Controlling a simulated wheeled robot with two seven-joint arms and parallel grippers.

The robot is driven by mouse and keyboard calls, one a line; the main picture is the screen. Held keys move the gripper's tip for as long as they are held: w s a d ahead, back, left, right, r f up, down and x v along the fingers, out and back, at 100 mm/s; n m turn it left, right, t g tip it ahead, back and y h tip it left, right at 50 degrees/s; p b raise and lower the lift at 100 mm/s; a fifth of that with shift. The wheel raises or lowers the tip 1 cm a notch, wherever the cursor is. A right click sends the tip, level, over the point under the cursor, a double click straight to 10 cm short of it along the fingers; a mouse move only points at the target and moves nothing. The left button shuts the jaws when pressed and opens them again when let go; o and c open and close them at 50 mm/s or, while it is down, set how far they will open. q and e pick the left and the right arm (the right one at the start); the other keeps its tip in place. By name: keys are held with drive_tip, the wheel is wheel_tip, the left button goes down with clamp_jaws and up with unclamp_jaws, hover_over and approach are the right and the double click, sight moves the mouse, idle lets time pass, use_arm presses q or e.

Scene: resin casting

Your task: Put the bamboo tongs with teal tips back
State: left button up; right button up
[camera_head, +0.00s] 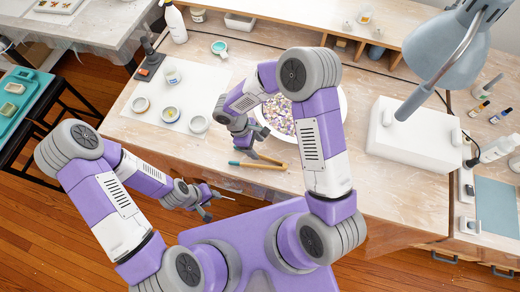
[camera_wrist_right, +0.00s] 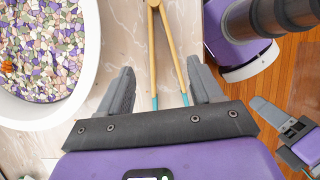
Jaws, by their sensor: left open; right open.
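The bamboo tongs with teal tips (camera_head: 262,164) lie on the worktable near its front edge, legs spread, in front of the round white tray of chips. In the right wrist view the tongs (camera_wrist_right: 165,50) have their joined end at the top, and both teal tips lie between my fingers. My right gripper (camera_head: 247,148) is open just above the tongs' tip end; its fingers (camera_wrist_right: 162,72) straddle the legs without closing on them. Whether they touch is unclear. My left gripper (camera_head: 210,204) is open and empty in front of the table edge; part of it shows in the wrist view (camera_wrist_right: 285,122).
The round white tray (camera_head: 346,108) of coloured chips is close behind the tongs. Several small cups stand on a pale mat (camera_head: 200,88) at left. A white box (camera_head: 405,140) under a lamp (camera_head: 440,50) stands at right. The table's front edge is close.

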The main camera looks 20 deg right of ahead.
use_arm(q)
drive_tip(key=shift+r, duration=0.35)
use_arm(e)
drive_tip(key=v, duration=0.7)
drive_tip(key=shift+r, duration=0.2)
use_arm(q)
drive_tip(key=shift+s, duration=0.1)
use_arm(e)
drive_tip(key=shift+a, duration=0.1)
